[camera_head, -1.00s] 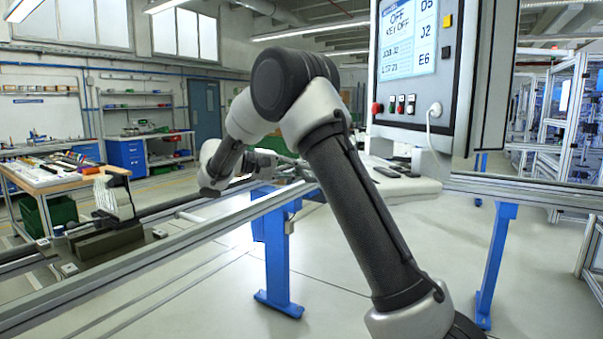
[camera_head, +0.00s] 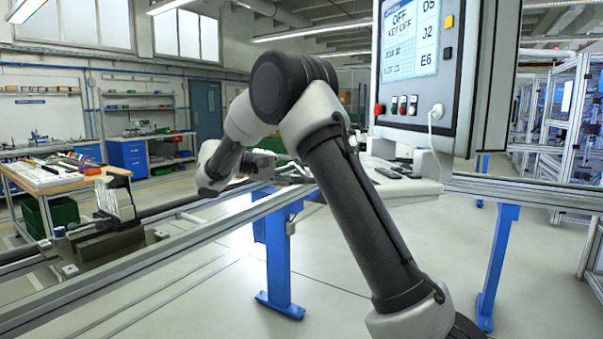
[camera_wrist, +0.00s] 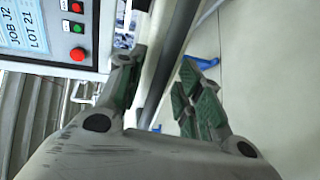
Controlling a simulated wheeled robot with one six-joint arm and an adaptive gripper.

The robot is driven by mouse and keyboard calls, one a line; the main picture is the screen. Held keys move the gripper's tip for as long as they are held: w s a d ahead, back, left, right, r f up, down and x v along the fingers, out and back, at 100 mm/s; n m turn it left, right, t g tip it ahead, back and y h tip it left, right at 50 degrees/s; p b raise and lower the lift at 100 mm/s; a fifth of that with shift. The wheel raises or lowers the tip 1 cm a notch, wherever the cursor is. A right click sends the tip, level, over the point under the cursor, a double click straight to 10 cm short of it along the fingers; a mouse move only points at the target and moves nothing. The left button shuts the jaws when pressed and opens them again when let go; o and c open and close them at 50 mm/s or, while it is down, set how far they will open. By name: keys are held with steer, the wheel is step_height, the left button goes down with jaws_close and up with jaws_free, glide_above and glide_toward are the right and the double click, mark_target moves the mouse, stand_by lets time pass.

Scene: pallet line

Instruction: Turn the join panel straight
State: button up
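The grey control panel (camera_head: 412,65), which I take for the join panel, stands at upper right in the head view. Its lit screen reads OFF and KEY OFF. Its face is seen at a slant, with its dark right side showing; I cannot tell its angle to the line. It also shows at upper left in the wrist view (camera_wrist: 90,30), with red and green buttons. My gripper (camera_wrist: 158,78) is open and empty, its green-padded fingers apart, to the right of and below the panel there. In the head view my gripper is small beyond the rail, near a light shelf.
A long metal rail (camera_head: 150,257) crosses the foreground on blue legs (camera_head: 278,265). A thin upright plate (camera_head: 120,203) stands on a dark carrier at left. The shelf (camera_head: 405,188) below the panel holds small items. A workbench (camera_head: 60,178) is behind. The floor is open.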

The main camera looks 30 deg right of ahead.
steer(key=v, duration=1.1)
steer(key=shift+a, duration=0.2)
steer(key=shift+w, duration=0.1)
